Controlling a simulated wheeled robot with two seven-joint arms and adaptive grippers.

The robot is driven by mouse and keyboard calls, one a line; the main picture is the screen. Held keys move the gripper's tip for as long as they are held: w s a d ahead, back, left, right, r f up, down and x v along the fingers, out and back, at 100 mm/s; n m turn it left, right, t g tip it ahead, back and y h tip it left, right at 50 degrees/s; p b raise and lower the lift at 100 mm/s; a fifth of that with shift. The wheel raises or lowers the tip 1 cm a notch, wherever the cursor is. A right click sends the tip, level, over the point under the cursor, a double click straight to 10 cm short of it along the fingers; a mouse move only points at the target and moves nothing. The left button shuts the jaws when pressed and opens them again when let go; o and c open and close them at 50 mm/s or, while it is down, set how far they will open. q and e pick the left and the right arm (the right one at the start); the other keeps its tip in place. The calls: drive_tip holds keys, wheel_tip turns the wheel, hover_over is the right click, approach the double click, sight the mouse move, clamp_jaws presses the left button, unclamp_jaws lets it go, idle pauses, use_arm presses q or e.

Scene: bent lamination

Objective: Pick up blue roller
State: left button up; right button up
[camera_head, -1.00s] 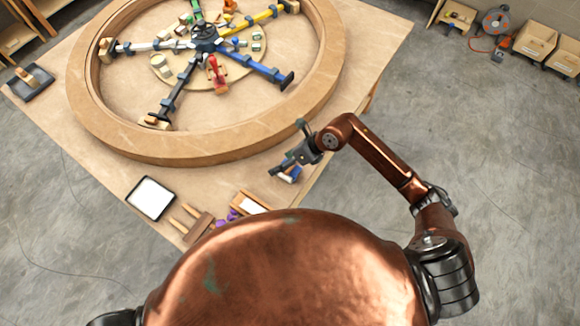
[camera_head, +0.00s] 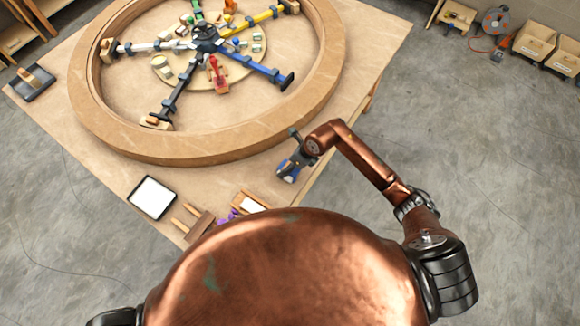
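The blue roller (camera_head: 290,177) is a small blue and white piece near the front right edge of the table, partly hidden by my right gripper. My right gripper (camera_head: 287,166) points down at the roller from above and is at or very close to it. The fingertips are small and overlap the roller, so I cannot tell whether they are open or shut, or touching it. My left gripper is out of view.
A large wooden ring (camera_head: 190,148) with a spoked clamp hub (camera_head: 205,38) fills most of the table (camera_head: 375,50). A white tray (camera_head: 152,197), wooden-handled tools (camera_head: 190,220) and a framed white pad (camera_head: 251,203) lie along the front edge.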

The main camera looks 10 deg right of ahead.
drive_tip(key=c, duration=1.5)
drive_tip(key=shift+r, duration=0.1)
drive_tip(key=shift+r, duration=0.5)
wheel_tip(320, 180, up, 2)
drive_tip(key=shift+s+r+b, duration=0.1)
drive_tip(key=shift+r+b, duration=0.05)
drive_tip(key=shift+b, duration=0.3)
drive_tip(key=s+a+r+b, duration=0.1)
drive_tip(key=s+a+r, duration=0.1)
drive_tip(key=s+r, duration=0.7)
drive_tip(key=s, duration=0.4)
drive_tip(key=shift+s+a+r, duration=0.3)
drive_tip(key=shift+a, duration=0.05)
